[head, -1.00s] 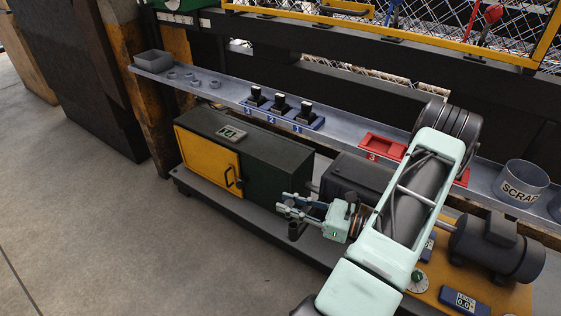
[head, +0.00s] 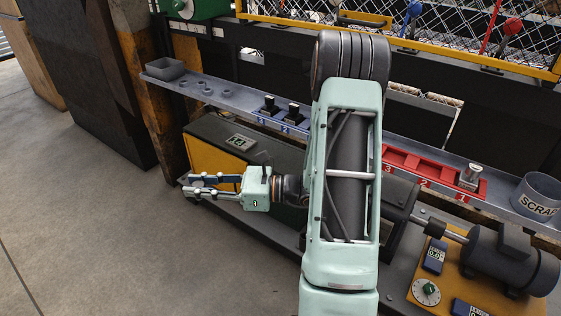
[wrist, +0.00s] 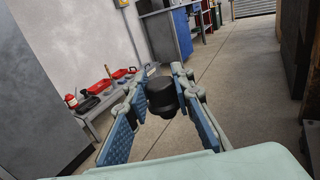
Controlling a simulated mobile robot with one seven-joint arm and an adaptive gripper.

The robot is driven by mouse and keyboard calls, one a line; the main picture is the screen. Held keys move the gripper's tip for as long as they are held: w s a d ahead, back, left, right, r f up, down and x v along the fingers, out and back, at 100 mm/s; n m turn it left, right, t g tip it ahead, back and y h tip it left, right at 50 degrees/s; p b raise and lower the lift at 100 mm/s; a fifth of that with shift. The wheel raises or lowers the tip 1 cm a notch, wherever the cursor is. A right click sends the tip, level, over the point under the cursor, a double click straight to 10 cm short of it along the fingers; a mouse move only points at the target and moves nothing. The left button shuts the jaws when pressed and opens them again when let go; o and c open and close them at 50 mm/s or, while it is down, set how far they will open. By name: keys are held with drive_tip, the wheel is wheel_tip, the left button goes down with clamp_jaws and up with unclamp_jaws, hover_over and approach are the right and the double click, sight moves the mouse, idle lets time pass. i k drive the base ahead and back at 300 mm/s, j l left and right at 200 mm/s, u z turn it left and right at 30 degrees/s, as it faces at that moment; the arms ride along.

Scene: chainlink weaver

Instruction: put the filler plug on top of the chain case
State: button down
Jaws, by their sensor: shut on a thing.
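In the head view my gripper (head: 188,186) reaches left, in front of or above the left end of a long dark case with a yellow door (head: 210,157); this may be the chain case, and I cannot tell the gap. In the wrist view my gripper (wrist: 154,92) is shut on a short black stepped cylinder (wrist: 161,96), which looks like the filler plug. The plug is hard to make out in the head view. My arm hides the case's right end. A small display (head: 240,142) sits on the case's top.
A grey shelf (head: 236,108) behind the case carries a grey bin (head: 166,69), rings, a blue holder with black-handled pieces (head: 269,106), a red tray (head: 432,167) with a metal cylinder (head: 471,176), and a scrap bin (head: 537,193). Open floor (head: 90,200) lies left.

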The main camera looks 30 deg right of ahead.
sight(289, 166)
drive_tip(key=i+j, duration=0.9)
drive_tip(key=j, duration=0.25)
drive_tip(key=i+j+z, duration=0.15)
drive_tip(key=z, duration=1.75)
drive_tip(key=i+j+z, duration=0.15)
drive_tip(key=z, duration=0.75)
drive_tip(key=i+j, duration=0.65)
drive_tip(key=j, duration=0.1)
